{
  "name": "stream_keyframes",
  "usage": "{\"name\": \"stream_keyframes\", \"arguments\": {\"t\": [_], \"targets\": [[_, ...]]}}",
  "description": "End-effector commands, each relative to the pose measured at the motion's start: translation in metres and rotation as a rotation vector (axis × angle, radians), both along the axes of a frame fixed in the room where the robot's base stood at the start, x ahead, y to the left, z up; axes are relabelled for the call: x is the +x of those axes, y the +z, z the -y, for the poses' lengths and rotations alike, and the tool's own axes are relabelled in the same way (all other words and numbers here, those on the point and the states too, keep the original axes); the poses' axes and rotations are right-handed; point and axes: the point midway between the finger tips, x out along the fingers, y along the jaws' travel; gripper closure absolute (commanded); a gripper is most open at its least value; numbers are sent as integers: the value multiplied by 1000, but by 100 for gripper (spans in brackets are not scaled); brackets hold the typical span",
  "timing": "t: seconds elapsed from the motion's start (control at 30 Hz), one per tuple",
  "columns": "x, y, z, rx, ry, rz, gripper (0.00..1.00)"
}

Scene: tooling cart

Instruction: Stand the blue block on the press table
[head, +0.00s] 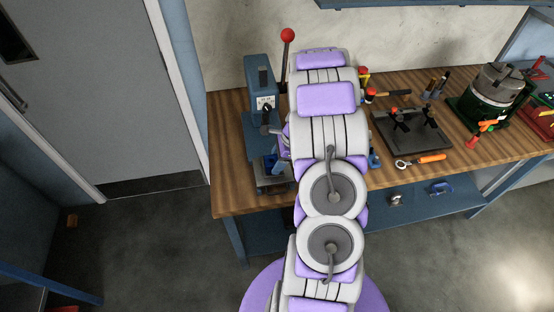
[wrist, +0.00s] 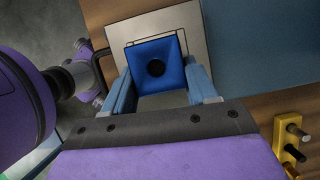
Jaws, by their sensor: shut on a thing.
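The blue block (wrist: 157,62), with a dark round hole in its facing side, sits between the two blue fingers of my gripper (wrist: 160,78) in the wrist view. My gripper is shut on it. The pale square plate of the press table (wrist: 190,22) shows behind the block; I cannot tell whether the block touches it. In the head view the blue press (head: 260,95) with a red-knobbed lever stands at the left end of the bench. The press table (head: 272,188) shows low on it. My arm hides much of this area, including most of my gripper.
The wooden bench (head: 228,185) runs to the right. On it are a dark fixture plate (head: 415,135), an orange-handled tool (head: 430,158) and a green-based chuck (head: 492,95). A yellow holder (wrist: 290,145) with pegs is at lower right in the wrist view. A lower blue shelf lies beneath.

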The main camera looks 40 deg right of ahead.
Motion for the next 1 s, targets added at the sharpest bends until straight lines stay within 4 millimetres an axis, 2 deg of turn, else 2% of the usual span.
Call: {"name": "stream_keyframes", "arguments": {"t": [1.0], "targets": [[0,-8,2,1,0,-1,82]]}}
